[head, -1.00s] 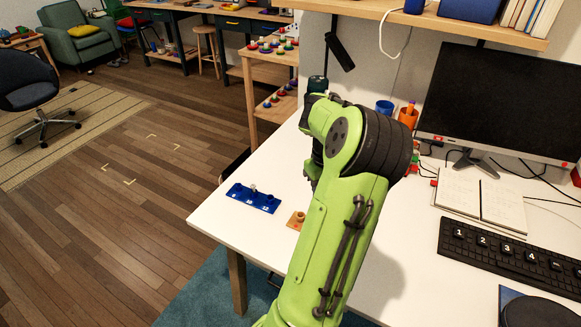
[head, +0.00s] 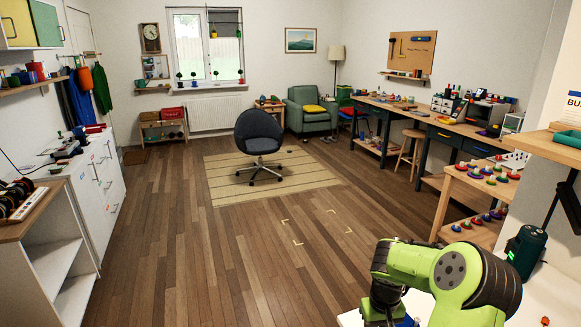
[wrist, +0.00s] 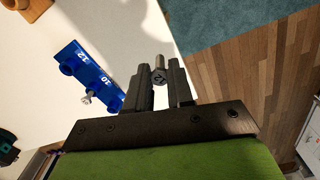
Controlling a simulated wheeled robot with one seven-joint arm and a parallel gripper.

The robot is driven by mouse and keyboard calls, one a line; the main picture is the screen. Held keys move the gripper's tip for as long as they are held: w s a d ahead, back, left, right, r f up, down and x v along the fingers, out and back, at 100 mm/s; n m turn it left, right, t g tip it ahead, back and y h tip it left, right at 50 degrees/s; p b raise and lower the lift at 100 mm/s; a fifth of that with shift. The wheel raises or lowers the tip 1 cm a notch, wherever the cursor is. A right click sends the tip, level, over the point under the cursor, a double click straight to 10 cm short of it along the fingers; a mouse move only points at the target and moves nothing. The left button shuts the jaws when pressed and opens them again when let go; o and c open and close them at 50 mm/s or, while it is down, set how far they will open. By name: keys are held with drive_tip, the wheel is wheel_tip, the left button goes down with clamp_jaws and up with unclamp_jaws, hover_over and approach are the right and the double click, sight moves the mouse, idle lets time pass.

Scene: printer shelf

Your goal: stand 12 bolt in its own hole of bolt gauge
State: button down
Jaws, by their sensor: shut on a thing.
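My gripper (wrist: 159,88) is shut on the 12 bolt (wrist: 159,76) in the wrist view. The bolt is grey metal, its marked head faces the camera and its shank points away. The blue bolt gauge (wrist: 76,52) lies on the white table to the left of my gripper in that view, apart from the held bolt. Its white marks 12 and 10 show, with raised round bosses beside them. A small silver bolt (wrist: 87,98) stands at the gauge near the 10 mark. In the head view my arm covers most of the table, and the held bolt is not visible.
The table edge runs close to my gripper in the wrist view, with wooden floor (wrist: 215,85) and a teal rug (wrist: 220,25) beyond. A brown wooden piece (wrist: 35,10) lies at upper left. In the head view, a dark green device (head: 525,250) stands right of my arm.

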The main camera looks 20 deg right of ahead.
drive_tip(key=w+a+f+n+p, duration=0.1)
drive_tip(key=w+a, duration=0.3)
drive_tip(key=a, duration=0.9)
drive_tip(key=w+a+f+n+p, duration=0.2)
drive_tip(key=w+a+f+n, duration=0.1)
drive_tip(key=a, duration=1.1)
drive_tip(key=shift+w+f, duration=0.2)
drive_tip(key=shift+w, duration=0.25)
